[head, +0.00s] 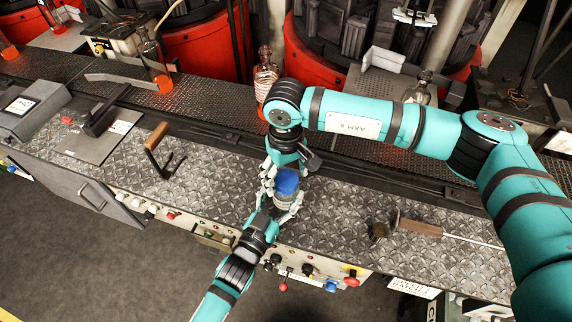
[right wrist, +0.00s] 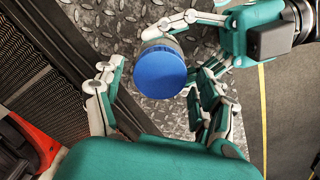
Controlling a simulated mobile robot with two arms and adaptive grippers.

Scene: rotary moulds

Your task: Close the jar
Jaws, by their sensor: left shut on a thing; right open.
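The jar (head: 284,202) is small and clear and stands upright over the metal-plate bench. A blue lid (head: 288,182) sits on its top; whether it is screwed tight I cannot tell. My left gripper (head: 280,210) is shut on the jar's body from the near side. It also shows in the right wrist view, coming in from the upper right. My right gripper (head: 284,172) is open just behind and above the lid. In the right wrist view the lid (right wrist: 160,72) lies ahead of the spread fingers (right wrist: 160,105), apart from them. The lid hides most of the jar there.
A wooden-handled hook tool (head: 156,140) lies on the bench at left, and a wooden-handled brush or rod (head: 420,228) at right. Glass bottles with orange liquid (head: 265,75) stand behind. Knobs and levers (head: 300,270) line the bench front.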

